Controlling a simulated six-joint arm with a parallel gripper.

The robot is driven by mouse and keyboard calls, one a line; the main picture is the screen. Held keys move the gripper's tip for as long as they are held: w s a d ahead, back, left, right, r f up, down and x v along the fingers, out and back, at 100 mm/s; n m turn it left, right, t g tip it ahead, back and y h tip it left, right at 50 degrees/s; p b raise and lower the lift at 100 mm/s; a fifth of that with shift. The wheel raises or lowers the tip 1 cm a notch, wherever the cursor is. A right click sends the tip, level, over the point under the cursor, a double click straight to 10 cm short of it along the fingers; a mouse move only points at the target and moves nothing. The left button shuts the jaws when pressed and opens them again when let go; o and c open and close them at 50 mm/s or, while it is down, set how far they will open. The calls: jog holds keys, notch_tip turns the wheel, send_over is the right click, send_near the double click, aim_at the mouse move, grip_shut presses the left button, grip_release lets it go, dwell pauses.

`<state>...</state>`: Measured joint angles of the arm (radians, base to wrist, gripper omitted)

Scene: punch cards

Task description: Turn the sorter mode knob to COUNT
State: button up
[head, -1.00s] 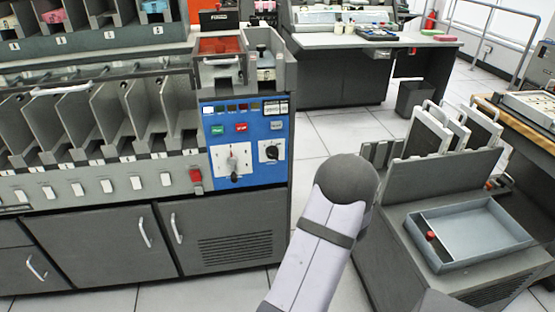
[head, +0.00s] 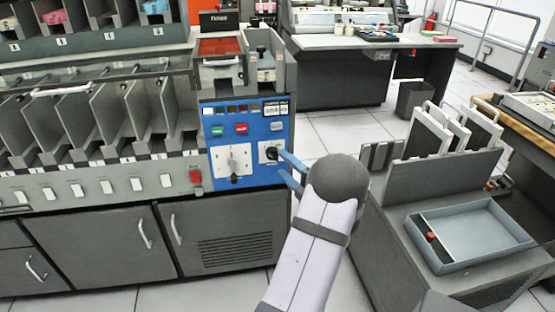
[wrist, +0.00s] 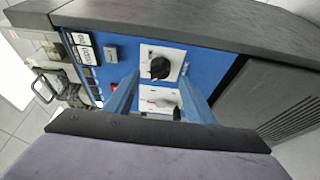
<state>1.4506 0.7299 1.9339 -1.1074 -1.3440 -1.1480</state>
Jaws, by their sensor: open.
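The sorter's blue panel (head: 222,113) carries two white plates with black controls. The right black knob (head: 271,152) sits on a small square plate; it also shows in the wrist view (wrist: 160,67). The left control, a black-handled dial (head: 234,166), sits on a larger plate and shows partly in the wrist view (wrist: 177,114). The markings are too small to read, so I cannot tell which is COUNT. My gripper (head: 283,163) is open with blue fingers close to the right knob. In the wrist view the fingers (wrist: 160,78) stand either side of it; contact is unclear.
Green (head: 217,131) and red (head: 241,129) buttons sit above the plates. A red switch (head: 196,177) is left of the panel. A grey stand with a tray (head: 475,235) is on the right. Open floor lies between sorter and stand.

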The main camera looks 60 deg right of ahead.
aim_at(276, 157)
jog(key=shift+x, duration=2.4)
jog(key=c, duration=1)
jog(key=shift+c, duration=0.2)
